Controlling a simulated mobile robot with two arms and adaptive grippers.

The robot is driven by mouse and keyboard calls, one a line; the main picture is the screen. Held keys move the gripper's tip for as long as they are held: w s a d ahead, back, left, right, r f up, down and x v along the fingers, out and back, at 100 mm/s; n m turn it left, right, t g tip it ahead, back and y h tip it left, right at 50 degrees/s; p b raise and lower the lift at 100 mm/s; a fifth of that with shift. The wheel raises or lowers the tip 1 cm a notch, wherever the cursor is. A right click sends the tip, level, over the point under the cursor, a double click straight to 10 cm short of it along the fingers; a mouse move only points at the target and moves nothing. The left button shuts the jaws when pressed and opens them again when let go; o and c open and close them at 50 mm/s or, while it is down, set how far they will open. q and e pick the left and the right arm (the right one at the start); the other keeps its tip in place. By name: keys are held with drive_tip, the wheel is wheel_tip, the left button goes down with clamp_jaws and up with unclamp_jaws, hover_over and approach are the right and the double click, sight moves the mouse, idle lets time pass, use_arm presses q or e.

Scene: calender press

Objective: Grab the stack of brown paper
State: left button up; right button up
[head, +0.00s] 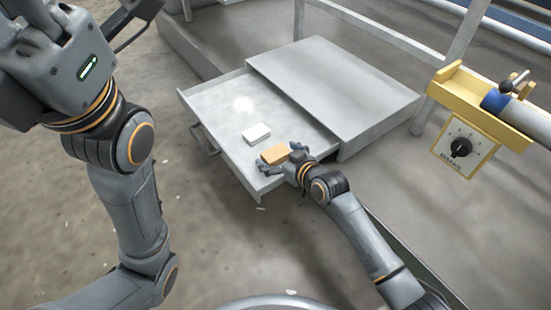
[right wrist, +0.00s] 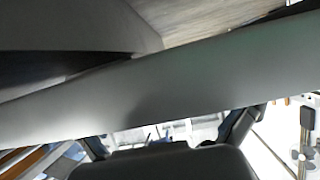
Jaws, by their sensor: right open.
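The stack of brown paper (head: 275,154) lies in the open grey drawer (head: 215,112), near its front right corner. My right gripper (head: 281,159) is open at the stack's near side, with one finger toward each end of it. I cannot tell whether the fingers touch it. The right wrist view is mostly blocked by a grey band, and the stack cannot be made out there. My left arm fills the left side of the head view; a dark part that may be its gripper (head: 130,16) is at the top, its opening unclear.
The grey cabinet top (head: 330,85) covers the drawer's back. A yellow bracket with a dial box (head: 463,148) stands at the right. The drawer's left part is clear.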

drive_tip(key=c, duration=1)
drive_tip(key=shift+r, duration=0.1)
drive_tip(key=shift+c, duration=0.2)
